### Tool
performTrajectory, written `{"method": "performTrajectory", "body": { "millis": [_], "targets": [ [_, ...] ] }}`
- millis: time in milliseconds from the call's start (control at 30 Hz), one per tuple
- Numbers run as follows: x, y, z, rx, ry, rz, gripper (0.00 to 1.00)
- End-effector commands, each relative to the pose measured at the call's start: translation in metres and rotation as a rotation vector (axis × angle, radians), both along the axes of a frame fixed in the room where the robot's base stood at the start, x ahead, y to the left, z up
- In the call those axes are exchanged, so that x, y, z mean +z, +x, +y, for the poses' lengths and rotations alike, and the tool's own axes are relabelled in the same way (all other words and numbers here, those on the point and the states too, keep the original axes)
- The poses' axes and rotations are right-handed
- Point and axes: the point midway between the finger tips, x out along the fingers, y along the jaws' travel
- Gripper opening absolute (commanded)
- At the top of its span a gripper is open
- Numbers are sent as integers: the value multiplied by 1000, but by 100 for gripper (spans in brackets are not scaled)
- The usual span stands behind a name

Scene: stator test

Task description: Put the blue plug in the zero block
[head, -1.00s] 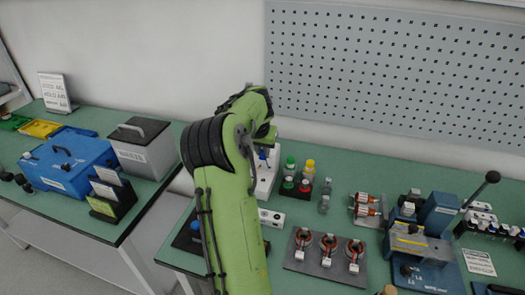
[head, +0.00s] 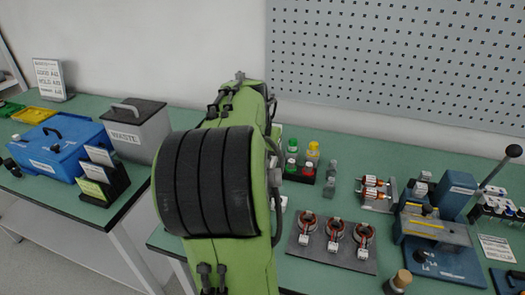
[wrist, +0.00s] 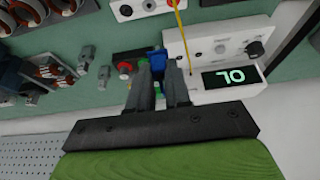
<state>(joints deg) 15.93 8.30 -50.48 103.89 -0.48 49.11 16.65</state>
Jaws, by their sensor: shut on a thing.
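My gripper (wrist: 158,82) is shut on the blue plug (wrist: 157,59), whose blue body shows between and just beyond the fingertips in the wrist view. The gripper and the plug are hidden behind my green arm in the head view. A white meter (wrist: 212,50) with knobs and a lit display stands just right of the plug in the wrist view. A small white block with dark round sockets (wrist: 150,7), possibly the zero block, lies beyond the plug at the top edge, apart from it. Its label cannot be read.
A yellow rod or lead (wrist: 180,28) crosses in front of the meter. A rack of capped bottles (head: 302,170) stands close to my arm. A plate with three copper-wound stators (head: 333,242) lies in front, and a blue lever press (head: 437,228) stands at right.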

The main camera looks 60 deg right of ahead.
Motion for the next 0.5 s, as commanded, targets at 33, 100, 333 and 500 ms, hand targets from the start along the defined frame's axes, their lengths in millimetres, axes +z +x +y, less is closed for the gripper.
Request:
{"method": "performTrajectory", "body": {
  "millis": [33, 100, 333, 500],
  "targets": [
    [2, -1, 10, 8, 1, -6, 0],
    [1, -7, 20, 9, 3, -5, 0],
    [4, -24, 56, 7, 5, -4, 0],
    [4, -37, 83, 7, 3, -1, 0]
  ]
}}
